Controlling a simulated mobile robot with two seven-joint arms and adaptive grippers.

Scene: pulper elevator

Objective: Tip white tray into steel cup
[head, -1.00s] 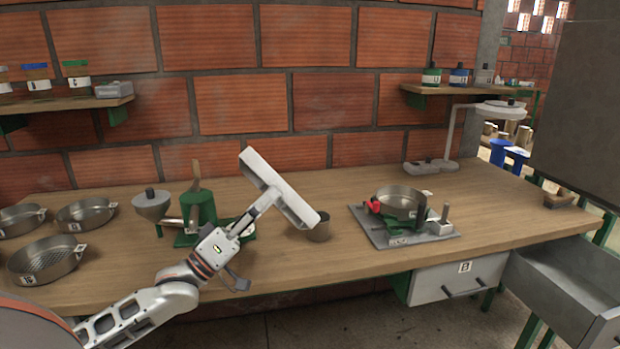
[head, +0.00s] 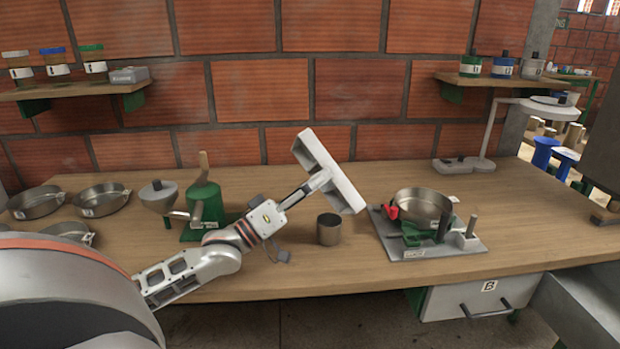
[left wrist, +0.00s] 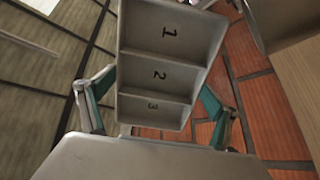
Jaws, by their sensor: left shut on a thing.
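The white tray (head: 325,168) is held tilted in the air, its long side sloping from upper left to lower right. My left gripper (head: 310,186) is shut on it. The steel cup (head: 328,230) stands upright on the bench below the tray. The tray's lower end is above and right of the cup, apart from it in the picture. The cup's inside is mostly hidden. My right gripper is out of view.
A green pulper (head: 204,204) with a funnel stands left of the cup. A steel pan (head: 422,207) on a grey-based stand is to the right. Several sieve pans (head: 102,199) sit at the far left. Bench (head: 290,285) in front of the cup is clear.

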